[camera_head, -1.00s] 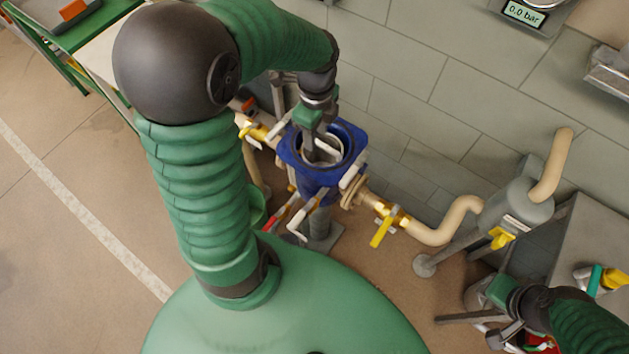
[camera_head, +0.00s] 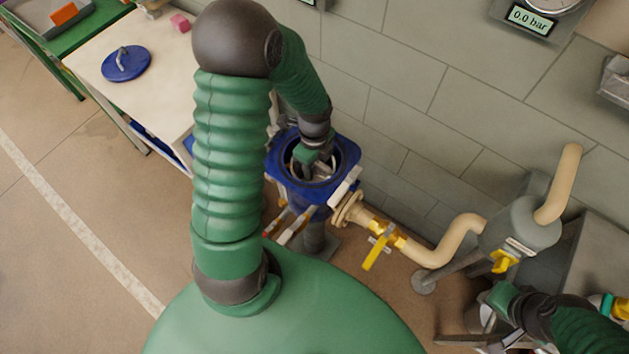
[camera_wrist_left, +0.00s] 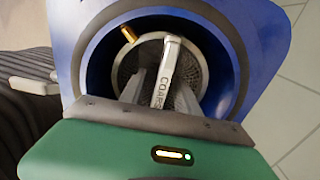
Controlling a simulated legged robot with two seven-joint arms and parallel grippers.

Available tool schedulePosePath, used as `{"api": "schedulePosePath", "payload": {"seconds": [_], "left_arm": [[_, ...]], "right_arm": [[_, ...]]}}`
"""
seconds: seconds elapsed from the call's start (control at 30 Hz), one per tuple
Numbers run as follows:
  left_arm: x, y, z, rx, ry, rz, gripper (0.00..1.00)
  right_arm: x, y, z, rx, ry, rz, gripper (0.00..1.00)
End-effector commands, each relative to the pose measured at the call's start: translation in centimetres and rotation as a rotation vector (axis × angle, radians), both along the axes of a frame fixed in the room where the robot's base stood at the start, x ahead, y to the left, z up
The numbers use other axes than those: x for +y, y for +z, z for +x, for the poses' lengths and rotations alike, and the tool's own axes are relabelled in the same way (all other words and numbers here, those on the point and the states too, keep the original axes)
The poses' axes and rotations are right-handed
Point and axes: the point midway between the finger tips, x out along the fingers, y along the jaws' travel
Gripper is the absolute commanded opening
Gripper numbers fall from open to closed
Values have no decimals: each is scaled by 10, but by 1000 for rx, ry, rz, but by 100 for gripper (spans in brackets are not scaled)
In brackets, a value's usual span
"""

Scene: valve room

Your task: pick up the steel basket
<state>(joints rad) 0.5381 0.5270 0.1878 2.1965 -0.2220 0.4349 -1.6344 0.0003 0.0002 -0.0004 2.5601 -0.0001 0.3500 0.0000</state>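The steel basket (camera_wrist_left: 190,58) is a mesh cylinder inside the round opening of the blue housing (camera_wrist_left: 232,22). Its pale handle (camera_wrist_left: 166,72), with lettering that reads "COARS" before it is hidden, stands up across the middle. My left gripper (camera_wrist_left: 160,92) points down into the opening with its fingers apart, one on each side of the handle; I see no firm grip. In the head view the left gripper (camera_head: 312,170) is over the blue housing (camera_head: 335,181) and hides most of the basket. My right gripper (camera_head: 497,338) is low at the right edge, and its fingers are unclear.
A beige pipe (camera_head: 430,240) with a yellow-handled valve (camera_head: 377,250) runs right from the housing. A tiled wall (camera_head: 400,100) stands close behind.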

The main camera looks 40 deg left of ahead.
Motion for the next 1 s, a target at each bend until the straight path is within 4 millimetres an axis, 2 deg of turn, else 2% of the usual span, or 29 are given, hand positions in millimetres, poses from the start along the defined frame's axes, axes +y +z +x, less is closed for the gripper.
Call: {"api": "schedulePosePath", "payload": {"seconds": [0.2,0.5,1.0], "left_arm": [[0,-2,0,0,1,1,38],[-1,-1,0,0,1,2,0],[0,-1,0,-1,1,1,0]], "right_arm": [[0,0,0,0,1,0,34],[0,0,0,0,1,0,34],[0,0,0,0,1,0,34]]}}
